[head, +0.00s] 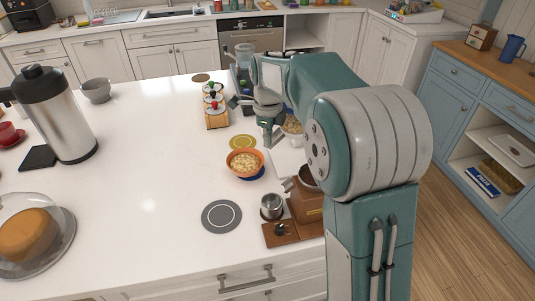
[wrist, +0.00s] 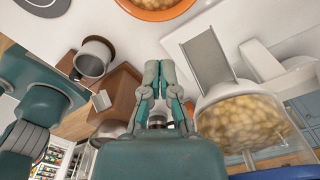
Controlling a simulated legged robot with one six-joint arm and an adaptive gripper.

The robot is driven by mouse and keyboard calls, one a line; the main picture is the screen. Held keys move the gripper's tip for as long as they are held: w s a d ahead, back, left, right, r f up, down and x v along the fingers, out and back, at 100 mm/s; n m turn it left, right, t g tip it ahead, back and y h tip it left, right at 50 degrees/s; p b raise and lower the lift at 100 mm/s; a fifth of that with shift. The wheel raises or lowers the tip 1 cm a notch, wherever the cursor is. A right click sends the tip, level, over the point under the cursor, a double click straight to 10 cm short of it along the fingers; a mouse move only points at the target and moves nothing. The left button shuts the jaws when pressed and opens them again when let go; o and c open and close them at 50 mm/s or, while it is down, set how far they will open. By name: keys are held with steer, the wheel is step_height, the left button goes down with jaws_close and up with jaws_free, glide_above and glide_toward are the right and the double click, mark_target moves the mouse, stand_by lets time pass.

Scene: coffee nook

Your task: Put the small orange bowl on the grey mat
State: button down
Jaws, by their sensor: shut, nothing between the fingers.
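The small orange bowl (head: 232,166), filled with pale bits, stands upright on the counter, partly over a blue disc (head: 257,177). Its edge also shows at the top of the wrist view (wrist: 155,14). The grey mat (head: 221,217), round with a white ring, lies bare in front of the bowl. A part of it shows at the wrist view's top left (wrist: 66,10). My gripper (head: 270,143) is above the counter, right of and behind the bowl, apart from it. Its fingers (wrist: 163,68) are shut together and empty.
A metal cup (head: 271,207) and a brown wooden grinder (head: 308,208) stand right of the mat. A yellow mat (head: 243,142) lies behind the bowl. A clear container of pale bits (wrist: 245,120) is close to my gripper. The counter left of the mat is clear.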

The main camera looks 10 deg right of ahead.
mark_target(261, 163)
step_height(261, 163, down, 9)
steer(key=shift+f, duration=0.1)
steer(key=shift+w+a, duration=0.1)
stand_by(0.4)
steer(key=shift+w+a, duration=0.45)
steer(key=shift+a, duration=0.3)
